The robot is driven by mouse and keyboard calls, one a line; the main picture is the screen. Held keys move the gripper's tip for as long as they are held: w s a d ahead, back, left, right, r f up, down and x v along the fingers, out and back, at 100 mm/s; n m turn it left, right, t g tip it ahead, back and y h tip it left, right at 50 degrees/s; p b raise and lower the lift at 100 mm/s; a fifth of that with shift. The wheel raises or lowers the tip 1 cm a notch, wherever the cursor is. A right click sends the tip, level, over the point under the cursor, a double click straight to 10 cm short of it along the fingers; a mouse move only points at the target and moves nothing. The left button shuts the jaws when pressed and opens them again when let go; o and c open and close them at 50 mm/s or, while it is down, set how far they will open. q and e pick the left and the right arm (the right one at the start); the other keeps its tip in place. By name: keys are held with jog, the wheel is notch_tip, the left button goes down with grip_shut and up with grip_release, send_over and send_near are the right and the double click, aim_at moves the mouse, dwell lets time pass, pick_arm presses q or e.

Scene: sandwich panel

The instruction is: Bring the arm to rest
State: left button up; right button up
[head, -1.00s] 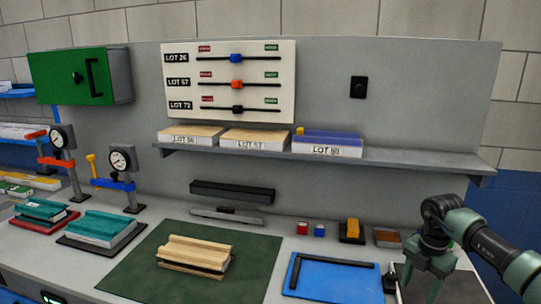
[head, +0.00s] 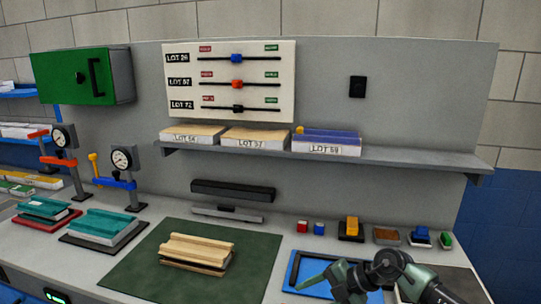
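My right arm comes in from the lower right. Its gripper (head: 352,288) hangs over the blue tray (head: 306,290) at the bottom of the head view and hides part of it. Its fingers look spread, with nothing seen between them, though the tips are near the bottom edge. My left gripper is not in view.
A wooden layered block (head: 196,250) lies on the green mat (head: 128,280). Small red (head: 302,227) and blue (head: 319,229) blocks and several stamp-like pieces line the bench back. Teal blocks (head: 103,224) and gauge stands (head: 123,160) are at left. A shelf (head: 420,157) holds lot-marked stacks.

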jog(key=s+a+r+m+t+y, duration=0.3)
jog(key=a+r+m+t+y, duration=0.3)
jog(key=a+r, duration=0.5)
jog(key=d+f+m+t+h, duration=0.1)
jog(key=d+m+t+h, duration=0.85)
jog(key=m, duration=0.35)
jog(key=s+d+f+m+g+h, duration=0.4)
jog(key=s+d+f+m+h, duration=0.15)
jog(key=d+f, duration=0.2)
jog(key=s+d+f+m+g, duration=0.15)
jog(key=s+f+g, duration=0.5)
jog(key=s, duration=0.75)
jog(key=s+d+f+g, duration=0.2)
jog(key=s+f+g, duration=0.4)
jog(key=s, duration=0.7)
notch_tip(320, 180, down, 28)
jog(key=s, duration=0.2)
jog(key=s+d+f+g, duration=0.1)
jog(key=s+d+f, duration=0.2)
jog(key=s+f, duration=1.2)
jog(key=shift+s+d, duration=0.15)
jog(key=shift+s, duration=0.5)
